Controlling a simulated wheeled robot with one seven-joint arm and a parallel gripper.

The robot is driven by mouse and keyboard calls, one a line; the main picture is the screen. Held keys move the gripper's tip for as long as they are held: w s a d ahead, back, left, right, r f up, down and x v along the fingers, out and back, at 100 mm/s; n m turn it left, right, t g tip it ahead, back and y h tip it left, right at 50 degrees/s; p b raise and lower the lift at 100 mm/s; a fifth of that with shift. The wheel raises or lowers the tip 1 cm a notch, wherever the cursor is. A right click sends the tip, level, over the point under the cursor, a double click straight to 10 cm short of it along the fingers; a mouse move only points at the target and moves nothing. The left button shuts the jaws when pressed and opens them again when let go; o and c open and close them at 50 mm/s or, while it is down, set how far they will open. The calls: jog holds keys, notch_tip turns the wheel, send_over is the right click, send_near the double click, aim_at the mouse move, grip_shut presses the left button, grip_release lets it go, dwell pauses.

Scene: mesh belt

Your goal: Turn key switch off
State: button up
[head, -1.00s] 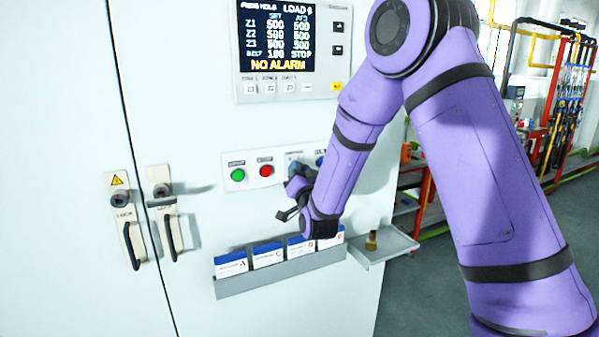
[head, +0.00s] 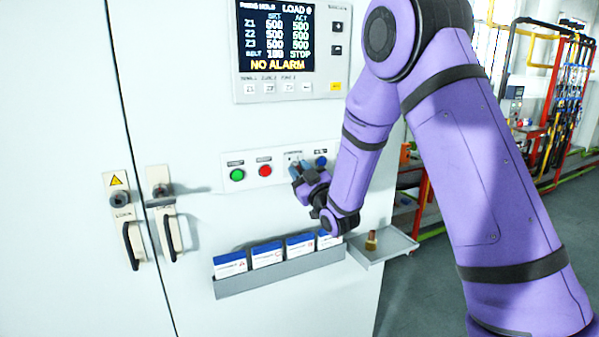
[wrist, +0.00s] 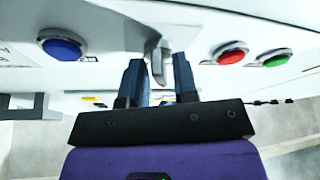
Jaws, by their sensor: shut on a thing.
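The key switch (head: 291,157) sits on the white button strip of the cabinet, between the red button and the blue button. In the head view it is mostly hidden behind my gripper (head: 302,173). In the wrist view the grey key (wrist: 158,62) stands between the two dark blue fingers of my gripper (wrist: 160,78). My gripper is shut on the key, though narrow gaps seem to show beside it. The exact angle of the key is hard to read.
The green button (head: 237,174), red button (head: 265,170) and blue button (head: 321,161) are close by. A display (head: 277,38) is above. A card rack (head: 280,272) and a side shelf (head: 384,246) with a small brown item lie below. Door handles (head: 165,210) are at left.

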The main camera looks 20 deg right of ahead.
jog(key=shift+r+n+g+y, duration=0.15)
jog(key=shift+n+g+y, duration=0.2)
jog(key=shift+n, duration=0.95)
jog(key=o, duration=0.6)
jog(key=shift+s+d+f, duration=0.2)
jog(key=shift+s+f, duration=0.1)
jog(key=shift+s, duration=0.05)
jog(key=v, duration=0.9)
jog(key=shift+s+d, duration=0.2)
jog(key=shift+s, duration=0.15)
